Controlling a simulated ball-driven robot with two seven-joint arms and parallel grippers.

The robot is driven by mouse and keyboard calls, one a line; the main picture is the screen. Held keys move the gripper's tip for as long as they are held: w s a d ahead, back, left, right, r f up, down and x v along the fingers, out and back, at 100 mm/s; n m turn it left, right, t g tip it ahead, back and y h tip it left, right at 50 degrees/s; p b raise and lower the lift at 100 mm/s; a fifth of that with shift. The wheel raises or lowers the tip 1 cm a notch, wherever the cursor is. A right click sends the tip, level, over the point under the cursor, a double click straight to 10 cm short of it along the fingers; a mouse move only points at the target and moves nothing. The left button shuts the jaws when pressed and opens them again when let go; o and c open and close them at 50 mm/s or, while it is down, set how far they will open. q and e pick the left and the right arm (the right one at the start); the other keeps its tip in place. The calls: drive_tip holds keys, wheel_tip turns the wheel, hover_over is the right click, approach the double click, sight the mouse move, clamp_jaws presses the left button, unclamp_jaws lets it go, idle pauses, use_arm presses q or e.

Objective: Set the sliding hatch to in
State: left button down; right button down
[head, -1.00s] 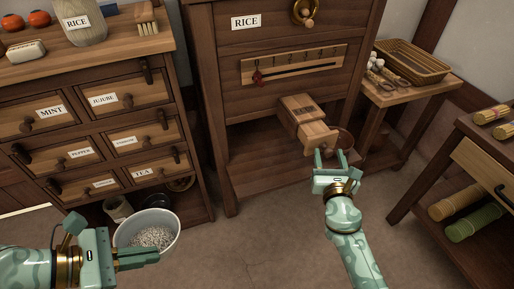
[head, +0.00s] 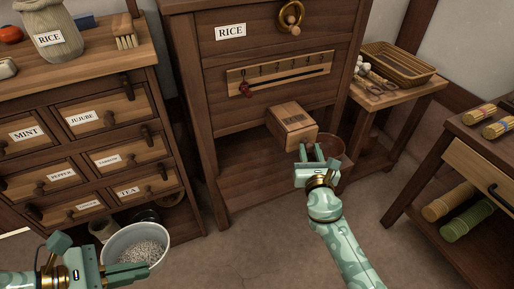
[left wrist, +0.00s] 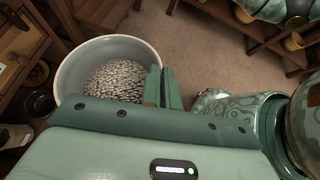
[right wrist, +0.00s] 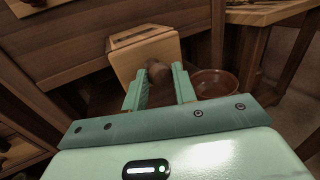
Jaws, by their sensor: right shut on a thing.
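The sliding hatch (head: 303,141) is a light wooden front at the end of the box-like spout (head: 289,115) on the dark rice cabinet. It sits close against the spout with no clear gap. Its round knob (right wrist: 158,72) shows in the right wrist view. My right gripper (head: 312,155) is shut on this knob, with one finger on each side (right wrist: 160,88). My left gripper (head: 143,273) is at the lower left, its fingers close together at the rim of a white bowl of rice (left wrist: 68,72). Whether it touches the rim is unclear.
A brown bowl (right wrist: 215,83) stands beneath and right of the spout. A scale with a red marker (head: 246,89) is above it. A drawer chest (head: 150,82) stands left, a small table with a basket (head: 400,62) right. The floor between is clear.

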drive_tip(key=c, duration=1.5)
unclamp_jaws()
drive_tip(key=shift+w+r, duration=0.1)
drive_tip(key=shift+r, duration=0.1)
use_arm(q)
drive_tip(key=shift+w+a, duration=0.1)
drive_tip(key=shift+w, duration=0.05)
use_arm(e)
drive_tip(key=o, duration=0.4)
drive_tip(key=shift+w+a+f, duration=0.15)
drive_tip(key=shift+c, duration=0.2)
use_arm(q)
drive_tip(key=shift+t, duration=0.3)
wheel_tip(320, 180, up, 4)
drive_tip(key=p, duration=0.2)
drive_tip(key=shift+p, duration=0.4)
use_arm(e)
drive_tip(key=s, duration=1.2)
drive_tip(key=shift+a, duration=0.25)
